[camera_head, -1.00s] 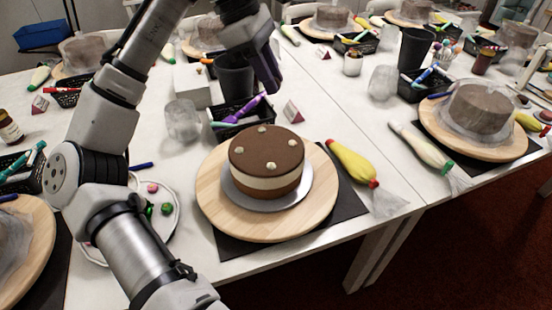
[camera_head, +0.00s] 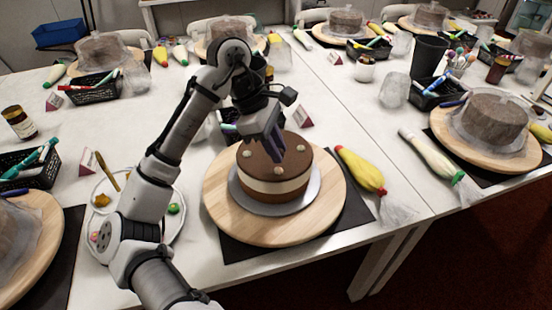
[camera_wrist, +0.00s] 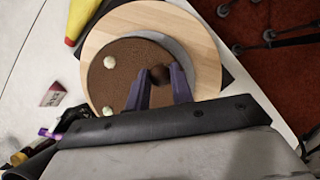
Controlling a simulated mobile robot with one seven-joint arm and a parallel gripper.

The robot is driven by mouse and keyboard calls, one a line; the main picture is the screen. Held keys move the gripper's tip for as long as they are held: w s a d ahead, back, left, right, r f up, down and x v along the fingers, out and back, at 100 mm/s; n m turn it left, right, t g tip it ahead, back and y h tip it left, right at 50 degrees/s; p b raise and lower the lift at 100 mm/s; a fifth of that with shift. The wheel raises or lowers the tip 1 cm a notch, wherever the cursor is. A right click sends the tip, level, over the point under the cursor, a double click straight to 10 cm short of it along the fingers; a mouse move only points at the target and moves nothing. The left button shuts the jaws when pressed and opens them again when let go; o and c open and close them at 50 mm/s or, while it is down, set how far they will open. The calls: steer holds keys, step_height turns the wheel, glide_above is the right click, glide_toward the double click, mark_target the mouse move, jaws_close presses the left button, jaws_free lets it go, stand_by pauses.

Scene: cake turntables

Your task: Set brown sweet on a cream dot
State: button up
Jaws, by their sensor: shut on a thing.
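The cake (camera_head: 262,188) is brown with a cream band and stands on a silver board (camera_head: 302,196) on a wooden turntable (camera_head: 220,220). Two dots show in the wrist view, one (camera_wrist: 110,62) and another (camera_wrist: 108,112). My gripper (camera_head: 277,150) is over the cake top, fingers pointing down. In the wrist view its purple fingers are shut on a dark brown sweet (camera_wrist: 160,74). The sweet's exact height, and any dot beneath it, cannot be told.
A yellow piping bag (camera_head: 360,169) lies right of the turntable. A plate of sweets (camera_head: 177,230) is left, partly behind my arm. A black marker basket (camera_head: 228,132) and a small card (camera_head: 296,140) stand behind the cake. Another covered cake (camera_head: 492,118) is at right.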

steer(key=shift+f, duration=2)
steer(key=o, duration=1)
steer(key=shift+f, duration=0.1)
steer(key=shift+c, duration=0.2)
steer(key=v, duration=1.2)
